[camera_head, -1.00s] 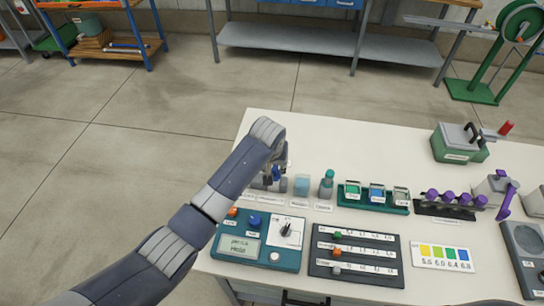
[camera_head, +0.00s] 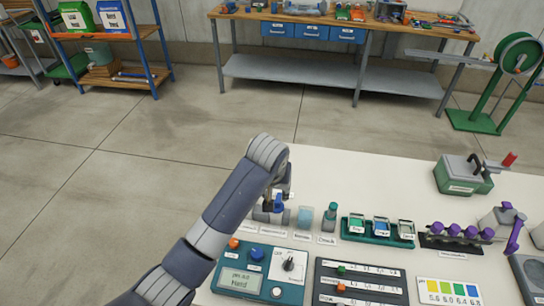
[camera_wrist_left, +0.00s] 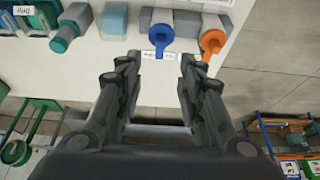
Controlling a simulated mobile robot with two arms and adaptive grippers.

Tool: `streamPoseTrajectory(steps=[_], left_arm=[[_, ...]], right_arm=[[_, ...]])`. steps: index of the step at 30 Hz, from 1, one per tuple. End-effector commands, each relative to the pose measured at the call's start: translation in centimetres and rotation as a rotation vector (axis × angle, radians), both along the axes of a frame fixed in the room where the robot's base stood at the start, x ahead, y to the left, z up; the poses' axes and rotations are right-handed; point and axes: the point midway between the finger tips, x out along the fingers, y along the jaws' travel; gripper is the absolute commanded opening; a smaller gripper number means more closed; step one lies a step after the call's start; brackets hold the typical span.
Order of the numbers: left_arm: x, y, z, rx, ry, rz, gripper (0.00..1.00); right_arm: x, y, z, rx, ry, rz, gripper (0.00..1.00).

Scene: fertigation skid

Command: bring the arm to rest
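My left arm reaches in from the lower left in the head view, and my left gripper (camera_head: 283,190) is mostly hidden behind its own wrist. In the left wrist view its two fingers (camera_wrist_left: 158,66) are spread apart with nothing between them. A valve with a blue handle (camera_wrist_left: 160,40) lies just beyond the fingertips, and one with an orange handle (camera_wrist_left: 213,42) is to its right. The blue handle also shows under the gripper in the head view (camera_head: 279,204). I cannot tell the exact gap. My right gripper is not in view.
Open floor is left of the bench.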

Motion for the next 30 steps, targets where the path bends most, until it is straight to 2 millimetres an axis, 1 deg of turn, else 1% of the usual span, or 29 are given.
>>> streamPoseTrajectory(steps=[4,6,8,11,14,15,17,21,25,27,30], left_arm=[[-0.1,0.0,-0.1,-0.001,0.001,0.0,0.35],[-0.4,0.2,-0.4,-0.007,0.006,-0.001,0.35],[-1.1,0.5,-1.1,-0.018,0.015,-0.001,0.35],[-3.1,1.6,-2.9,-0.049,0.035,-0.003,0.35],[-6.0,3.5,-4.9,-0.082,0.053,0.001,0.35],[-7.2,4.3,-5.7,-0.094,0.06,0.005,0.35],[-9.0,5.8,-6.7,-0.107,0.067,0.012,0.35],[-13.5,9.6,-8.5,-0.118,0.076,0.034,0.35],[-18.0,13.4,-9.5,-0.104,0.081,0.054,0.35],[-20.3,15.5,-9.7,-0.087,0.081,0.063,0.35],[-23.1,17.9,-9.6,-0.061,0.08,0.07,0.35]], right_arm=[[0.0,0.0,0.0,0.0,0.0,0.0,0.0],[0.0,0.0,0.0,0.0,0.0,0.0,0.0],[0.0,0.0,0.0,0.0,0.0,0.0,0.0],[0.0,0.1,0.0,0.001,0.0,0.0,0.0],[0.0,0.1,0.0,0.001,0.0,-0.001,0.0],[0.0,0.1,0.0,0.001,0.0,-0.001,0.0],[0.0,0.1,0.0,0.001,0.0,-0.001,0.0],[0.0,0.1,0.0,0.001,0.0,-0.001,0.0],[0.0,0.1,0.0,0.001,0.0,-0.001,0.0],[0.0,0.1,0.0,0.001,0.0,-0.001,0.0],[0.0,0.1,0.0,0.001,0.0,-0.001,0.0]])
